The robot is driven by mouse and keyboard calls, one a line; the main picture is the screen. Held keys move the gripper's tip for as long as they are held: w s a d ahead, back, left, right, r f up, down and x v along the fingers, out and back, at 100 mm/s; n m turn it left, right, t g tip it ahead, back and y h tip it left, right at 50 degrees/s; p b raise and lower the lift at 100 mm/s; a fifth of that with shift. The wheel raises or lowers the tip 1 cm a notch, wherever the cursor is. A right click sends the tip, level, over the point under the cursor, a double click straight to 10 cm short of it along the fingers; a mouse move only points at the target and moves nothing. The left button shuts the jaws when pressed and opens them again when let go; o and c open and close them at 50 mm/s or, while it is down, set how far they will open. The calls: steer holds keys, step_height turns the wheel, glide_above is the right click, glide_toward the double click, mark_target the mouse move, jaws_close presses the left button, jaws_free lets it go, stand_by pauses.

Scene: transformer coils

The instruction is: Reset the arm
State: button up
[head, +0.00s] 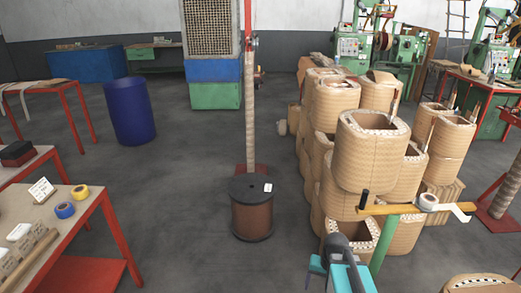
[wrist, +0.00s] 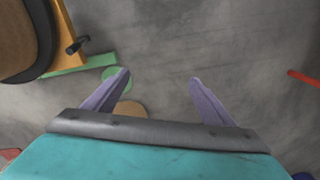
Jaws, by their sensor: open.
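My gripper (wrist: 158,84) shows in the wrist view with two purple fingers spread wide apart. It is open, and nothing sits between the fingertips except grey floor seen farther off. A teal body with a dark grey bar lies behind the fingers. In the head view, a teal and dark grey part of my arm (head: 350,276) shows at the bottom, right of centre, in front of the stacked coils. The fingers cannot be made out clearly there.
Stacked tan coils (head: 366,150) stand close by, with a yellow bar (head: 400,210) on a green post in front. A brown spool (head: 252,215) stands by a wrapped column (head: 250,115). A red-framed table (head: 75,225) is at left. Floor between table and spool is clear.

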steer(key=s+a+f+n, duration=0.2)
steer(key=a+n, duration=0.2)
steer(key=a, duration=0.1)
steer(key=s+f+g, duration=0.3)
steer(key=s+f, duration=0.6)
steer(key=s, duration=0.3)
steer(key=s+f+g, duration=0.3)
steer(key=s+f, duration=0.5)
steer(key=s, duration=0.5)
steer(key=shift+s+a+f, duration=0.15)
steer(key=shift+s+f, duration=0.15)
steer(key=shift+f, duration=0.05)
